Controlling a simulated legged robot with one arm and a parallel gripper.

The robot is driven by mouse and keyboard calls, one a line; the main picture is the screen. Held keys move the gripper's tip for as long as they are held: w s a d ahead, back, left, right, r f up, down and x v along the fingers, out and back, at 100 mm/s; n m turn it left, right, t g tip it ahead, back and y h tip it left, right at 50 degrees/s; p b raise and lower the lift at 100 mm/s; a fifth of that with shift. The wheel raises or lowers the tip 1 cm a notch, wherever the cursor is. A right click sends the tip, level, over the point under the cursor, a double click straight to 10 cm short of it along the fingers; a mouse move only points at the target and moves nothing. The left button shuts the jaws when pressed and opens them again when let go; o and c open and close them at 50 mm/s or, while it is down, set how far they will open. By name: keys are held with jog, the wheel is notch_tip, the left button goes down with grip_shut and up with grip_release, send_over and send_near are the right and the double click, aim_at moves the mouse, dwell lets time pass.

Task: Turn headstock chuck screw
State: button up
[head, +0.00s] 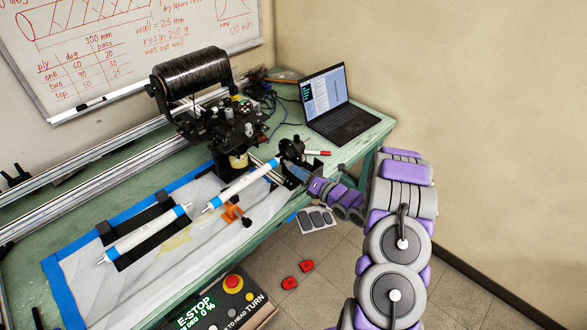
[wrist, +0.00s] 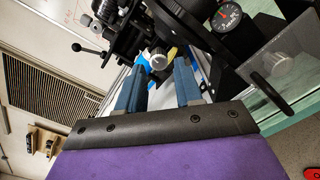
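The black headstock chuck (head: 292,150) is at the right end of the white mandrel tube (head: 240,188) with blue ends, near the table's right edge. My gripper (head: 291,172) is just below and in front of the chuck, its blue fingers partly hidden by my wrist. In the wrist view my gripper (wrist: 158,70) has its two blue fingers apart. A small pale ribbed knob (wrist: 158,62) shows between and beyond the fingertips; I see no contact, and cannot tell whether it is the chuck screw. Black machine parts (wrist: 170,22) fill the area above it.
A round dial gauge (wrist: 228,20) and a black lever handle (wrist: 272,94) are close on the right in the wrist view. A black spool (head: 192,75), a laptop (head: 336,105), a second tube (head: 145,235) and an orange clamp (head: 232,212) are on the green table. An E-stop box (head: 222,303) stands in front.

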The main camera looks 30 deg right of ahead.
aim_at(288, 164)
jog(key=shift+x, duration=1.85)
grip_shut()
